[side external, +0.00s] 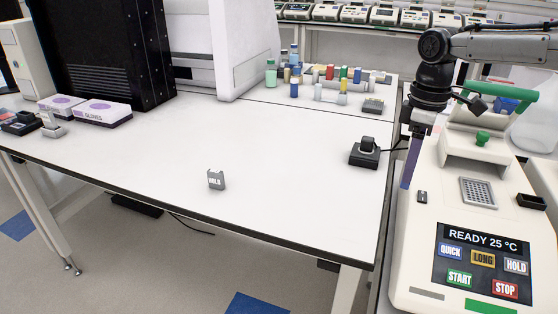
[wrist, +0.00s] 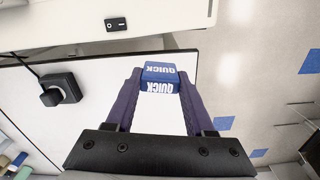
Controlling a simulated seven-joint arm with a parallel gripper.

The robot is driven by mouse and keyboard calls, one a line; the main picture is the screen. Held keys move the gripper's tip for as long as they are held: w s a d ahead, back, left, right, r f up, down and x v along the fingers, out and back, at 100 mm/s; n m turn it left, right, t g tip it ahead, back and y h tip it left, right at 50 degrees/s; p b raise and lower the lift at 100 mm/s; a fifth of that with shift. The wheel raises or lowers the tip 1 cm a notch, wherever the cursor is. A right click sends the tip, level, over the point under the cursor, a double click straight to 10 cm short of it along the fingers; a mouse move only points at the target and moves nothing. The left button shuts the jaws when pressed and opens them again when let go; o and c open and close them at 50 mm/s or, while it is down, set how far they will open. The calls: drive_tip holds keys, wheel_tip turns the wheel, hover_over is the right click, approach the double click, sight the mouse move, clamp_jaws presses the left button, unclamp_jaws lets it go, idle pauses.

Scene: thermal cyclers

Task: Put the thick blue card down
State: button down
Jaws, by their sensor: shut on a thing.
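The thick blue card (wrist: 161,76) is a small block marked QUICK in white. In the wrist view it sits between the tips of my gripper (wrist: 160,84), which is shut on it. In the side view my gripper (side external: 408,172) hangs pointing down by the left edge of the thermal cycler, near the table's right edge. The card cannot be clearly told from the fingers there. In the wrist view the card is seen against the white table, apart from other things.
A grey HOLD card (side external: 216,180) stands on the white table (side external: 290,205), with free room around it. A black device (side external: 365,154) with a cable stands near the table's right edge. The cycler (side external: 436,247) shows READY 25 °C. Bottles and tubes stand at the back.

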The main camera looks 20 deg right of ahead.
drive_tip(key=a+f+n, duration=0.2)
drive_tip(key=a, duration=0.5)
drive_tip(key=w+a+f, duration=0.1)
drive_tip(key=w+f, duration=0.2)
drive_tip(key=w, duration=0.1)
drive_tip(key=w+a+f, duration=0.1)
drive_tip(key=w+f, duration=0.2)
drive_tip(key=w, duration=0.1)
drive_tip(key=w+a+f, duration=0.1)
drive_tip(key=w+f, duration=0.2)
drive_tip(key=w, duration=0.1)
drive_tip(key=shift+w+f, duration=0.1)
drive_tip(key=shift+w, duration=0.25)
drive_tip(key=shift+w+f, duration=0.1)
drive_tip(key=shift+f, duration=1.6)
drive_tip(key=shift+f, duration=0.15)
drive_tip(key=shift+c, duration=1.3)
unclamp_jaws()
wheel_tip(320, 180, up, 12)
drive_tip(key=shift+r, duration=0.2)
